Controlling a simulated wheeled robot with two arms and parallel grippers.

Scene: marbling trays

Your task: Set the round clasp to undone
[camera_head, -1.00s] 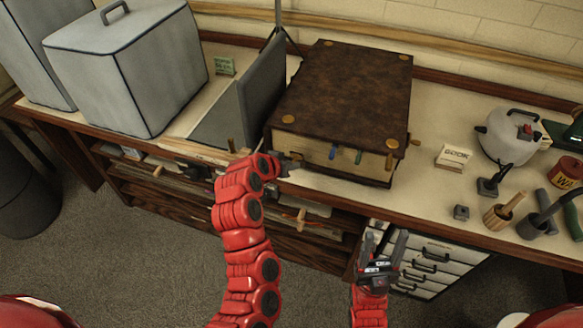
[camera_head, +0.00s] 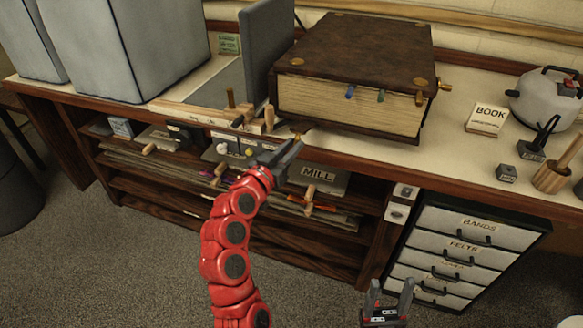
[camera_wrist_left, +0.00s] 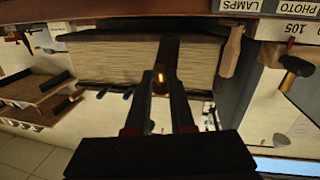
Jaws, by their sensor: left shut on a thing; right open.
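A thick brown book (camera_head: 360,55) lies on the counter with its page edges facing me. My left gripper (camera_head: 295,142) is at the book's lower front left corner. It is shut on a small brass piece (camera_head: 297,135), which seems to be the round clasp. In the left wrist view the brass piece (camera_wrist_left: 160,79) shows between the fingers (camera_wrist_left: 160,100), against a dark strap (camera_wrist_left: 168,52) across the pages. The fingers hide part of it, and I cannot tell whether it is fastened. My right gripper (camera_head: 388,300) is open and empty, low in front of the drawers.
A grey upright panel (camera_head: 265,50) stands close left of the book. Shelves with a MILL board (camera_head: 318,178) lie below. A BOOK card (camera_head: 487,118) and kettle (camera_head: 545,97) stand right.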

